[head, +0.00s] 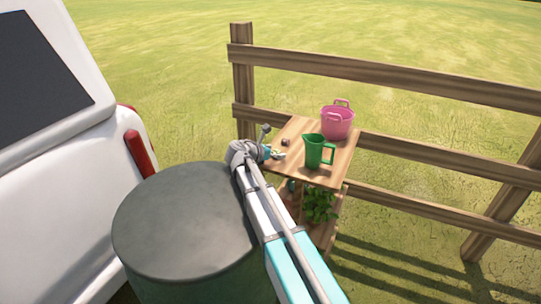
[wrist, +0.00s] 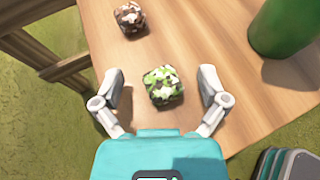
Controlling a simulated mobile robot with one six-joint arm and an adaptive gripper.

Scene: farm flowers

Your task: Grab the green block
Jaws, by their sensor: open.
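The green block (wrist: 163,86) is a small cube patterned in green, white and dark patches. It sits on the wooden table (wrist: 215,40) near its edge. In the wrist view my gripper (wrist: 161,75) is open, with one finger on each side of the green block and a visible gap on both sides. I cannot tell how far above the tabletop the fingertips are. In the head view my gripper (head: 268,151) is at the table's left edge, and the block there is small and partly hidden by it.
A brown and white patterned block (wrist: 130,17) lies farther in on the table. A green pitcher (head: 316,153) and a pink tub (head: 338,122) stand on the table. A wooden fence (head: 390,82) runs behind it. A leafy plant (head: 318,204) is below the top.

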